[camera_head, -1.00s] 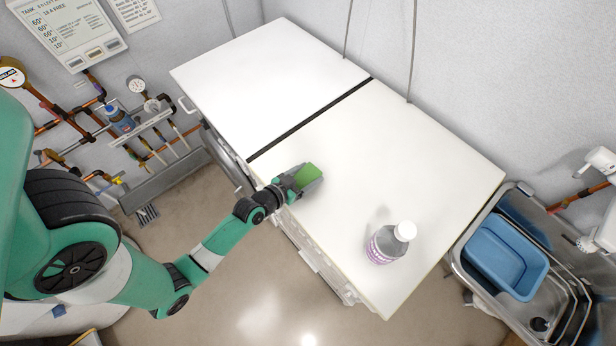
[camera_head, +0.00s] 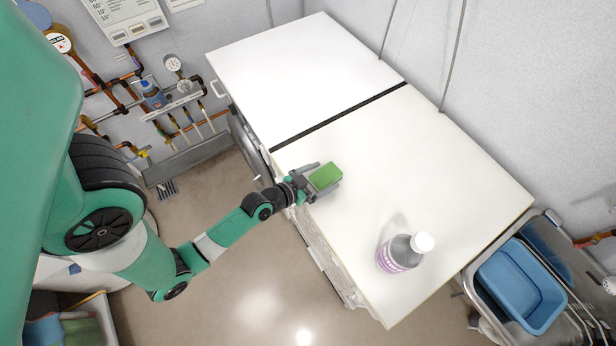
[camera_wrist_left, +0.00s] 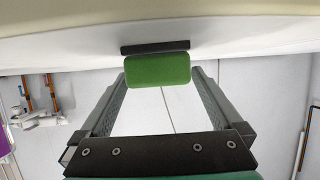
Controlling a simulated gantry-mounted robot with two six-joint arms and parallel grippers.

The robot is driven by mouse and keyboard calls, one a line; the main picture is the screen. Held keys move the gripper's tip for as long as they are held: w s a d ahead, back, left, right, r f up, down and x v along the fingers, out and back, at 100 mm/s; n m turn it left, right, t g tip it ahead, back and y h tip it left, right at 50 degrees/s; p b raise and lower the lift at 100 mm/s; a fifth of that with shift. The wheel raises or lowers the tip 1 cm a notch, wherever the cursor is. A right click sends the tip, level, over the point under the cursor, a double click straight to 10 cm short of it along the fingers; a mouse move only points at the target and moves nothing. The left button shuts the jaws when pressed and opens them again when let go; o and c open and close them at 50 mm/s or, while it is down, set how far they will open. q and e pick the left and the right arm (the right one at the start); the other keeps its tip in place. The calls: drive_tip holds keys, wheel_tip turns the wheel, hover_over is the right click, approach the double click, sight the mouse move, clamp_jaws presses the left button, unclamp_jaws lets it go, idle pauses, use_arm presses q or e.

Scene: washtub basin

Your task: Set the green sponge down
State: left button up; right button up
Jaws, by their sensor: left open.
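The green sponge (camera_head: 325,176) is on the white worktop, near its front edge, in the head view. My left gripper (camera_head: 322,178) is open, with one finger on either side of the sponge. In the left wrist view the sponge (camera_wrist_left: 158,71) shows between and just beyond the tips of the two spread fingers, with gaps at its sides. A dark strip borders it there, against the pale surface. My right gripper is not in view.
A bottle with a white cap (camera_head: 400,252) stands on the worktop (camera_head: 440,160) to the right. A blue basin (camera_head: 520,286) sits in the metal sink at far right. Pipes and gauges line the left wall. Much of the worktop is clear.

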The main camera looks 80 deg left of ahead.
use_arm(q)
drive_tip(key=b+v, duration=0.1)
drive_tip(key=v, duration=0.7)
drive_tip(key=shift+s+d+b, duration=0.1)
drive_tip(key=shift+s+b, duration=0.2)
drive_tip(key=shift+s, duration=0.1)
drive_tip(key=w+a+r+m+t+h, duration=0.1)
drive_tip(key=w+r+m+t, duration=0.25)
drive_tip(key=w+r, duration=0.95)
drive_tip(key=w+d+r+m+t+h, duration=0.15)
drive_tip(key=w+r, duration=0.25)
drive_tip(key=r, duration=0.5)
drive_tip(key=w+d+r+t+h, duration=0.1)
drive_tip(key=w+d+r+t, duration=0.25)
drive_tip(key=r, duration=0.55)
drive_tip(key=s+d+r+t+h, duration=0.1)
drive_tip(key=d+r, duration=0.3)
drive_tip(key=r, duration=0.6)
drive_tip(key=s+d+r+t+h, duration=0.2)
drive_tip(key=d+r+t, duration=0.1)
drive_tip(key=r, duration=0.7)
drive_tip(key=s+d+r+m+t+h, duration=0.1)
drive_tip(key=d+r, duration=0.4)
drive_tip(key=r, duration=0.5)
drive_tip(key=shift+s+t, duration=0.45)
drive_tip(key=shift+t, duration=0.4)
drive_tip(key=shift+h, duration=0.25)
